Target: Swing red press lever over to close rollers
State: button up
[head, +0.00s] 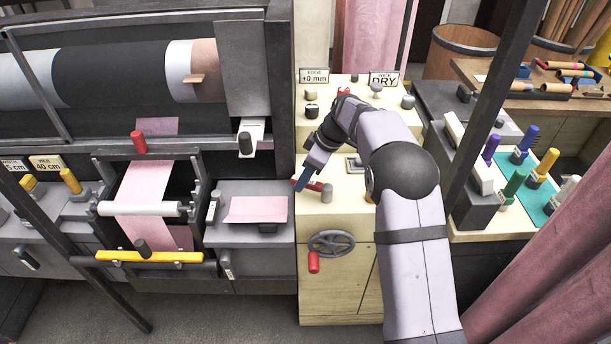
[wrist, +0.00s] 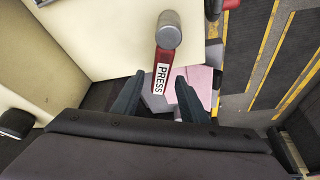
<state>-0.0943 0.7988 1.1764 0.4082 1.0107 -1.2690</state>
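The red press lever (head: 314,186) lies on the cream console top, with a grey cylinder at its right end. In the wrist view the lever (wrist: 164,55) carries a white "PRESS" label, and its labelled end shows between my fingers. My gripper (head: 299,183) reaches down at the console's left edge, at the lever's left end. In the wrist view my gripper (wrist: 160,78) is open, one dark finger on each side of the lever; contact cannot be told. A white roller (head: 140,208) crosses a pink felt strip (head: 143,183) at the left; whether the rollers are closed is unclear.
A handwheel (head: 331,243) with a red handle is on the console front below the lever. Several knobs and two signs, "EDGE +0 mm" and "WICK DRY" (head: 384,80), are at the console's back. A grey shelf with a pink sheet (head: 256,209) is left of my gripper.

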aim_at(315, 183)
jog(key=shift+b+v, duration=0.75)
jog(key=shift+v, duration=2.95)
jog(key=s+d+f+m+h+p, duration=0.1)
jog(key=s+d+f+m, duration=0.1)
jog(key=s, duration=0.9)
jog(key=s+d+f+m+g+h+p, duration=0.1)
jog(key=s+d+m, duration=0.4)
jog(key=s, duration=0.6)
jog(key=s+d+f+m+h+p, duration=0.2)
jog(key=s+m, duration=0.4)
jog(key=s, duration=0.5)
jog(key=shift+s+d+f+g, duration=0.35)
jog(key=shift+d+f, duration=0.35)
jog(key=shift+d, duration=0.5)
